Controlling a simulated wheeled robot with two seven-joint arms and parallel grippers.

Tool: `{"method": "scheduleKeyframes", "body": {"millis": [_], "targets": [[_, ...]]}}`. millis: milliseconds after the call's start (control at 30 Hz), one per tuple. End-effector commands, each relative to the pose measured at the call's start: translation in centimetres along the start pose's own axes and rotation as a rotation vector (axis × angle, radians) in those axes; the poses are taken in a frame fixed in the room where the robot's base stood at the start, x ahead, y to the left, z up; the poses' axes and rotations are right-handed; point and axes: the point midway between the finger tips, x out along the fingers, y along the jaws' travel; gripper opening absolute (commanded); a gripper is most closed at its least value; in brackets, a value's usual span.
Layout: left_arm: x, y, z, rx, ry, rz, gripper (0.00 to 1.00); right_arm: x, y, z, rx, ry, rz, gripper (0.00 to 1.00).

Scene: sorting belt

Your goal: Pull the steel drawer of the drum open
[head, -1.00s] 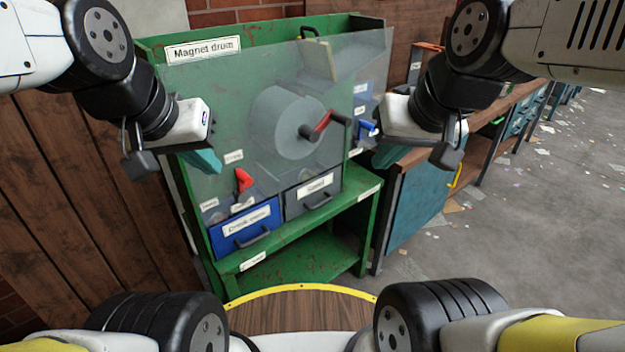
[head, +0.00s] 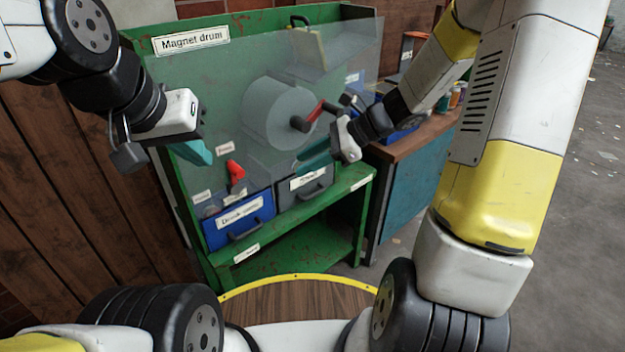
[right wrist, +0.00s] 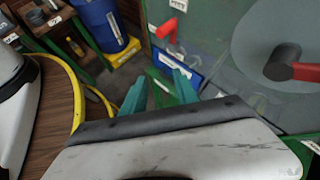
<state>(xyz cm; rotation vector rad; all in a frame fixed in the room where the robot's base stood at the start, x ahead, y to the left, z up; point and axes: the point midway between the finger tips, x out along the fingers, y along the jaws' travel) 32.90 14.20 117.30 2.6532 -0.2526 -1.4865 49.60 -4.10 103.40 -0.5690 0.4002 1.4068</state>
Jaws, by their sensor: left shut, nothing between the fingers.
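The green magnet drum stand (head: 262,262) has two drawers under a clear panel. The grey steel drawer (head: 318,184) is on the right, with a white label and a dark bar handle, and looks closed. The blue drawer (head: 222,242) is beside it on the left. My right gripper (head: 316,157) is open and empty, in front of the panel just above the grey drawer. Its teal fingers stand apart in the right wrist view (right wrist: 160,92), where the grey drawer cannot be made out. My left gripper (head: 200,153) is shut and empty, left of the drum.
The grey drum (head: 272,115) has a red-handled crank (head: 317,110). A red lever (head: 236,172) stands above the blue drawer. A teal cabinet with a wooden top (head: 412,195) is at the right. In the right wrist view a blue barrel (right wrist: 101,24) stands on a yellow base.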

Motion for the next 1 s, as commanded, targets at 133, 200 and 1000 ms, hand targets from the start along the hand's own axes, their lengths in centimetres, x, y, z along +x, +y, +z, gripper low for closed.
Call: {"method": "scheduleKeyframes", "body": {"millis": [133, 200, 1000], "targets": [[0.0, 0.0, 0.0, 0.0, 0.0, 0.0, 0.0, 2.8, -3.6, -4.1, 0.399, -0.164, -0.067, 0.36], [0.0, 0.0, 0.0, 0.0, 0.0, 0.0, 0.0, 3.9, -5.2, -6.2, 0.586, -0.244, -0.1, 0.36], [0.0, 0.0, 0.0, 0.0, 0.0, 0.0, 0.0, 11.8, -11.6, -28.6, 1.939, -0.904, -0.353, 0.36]]}}
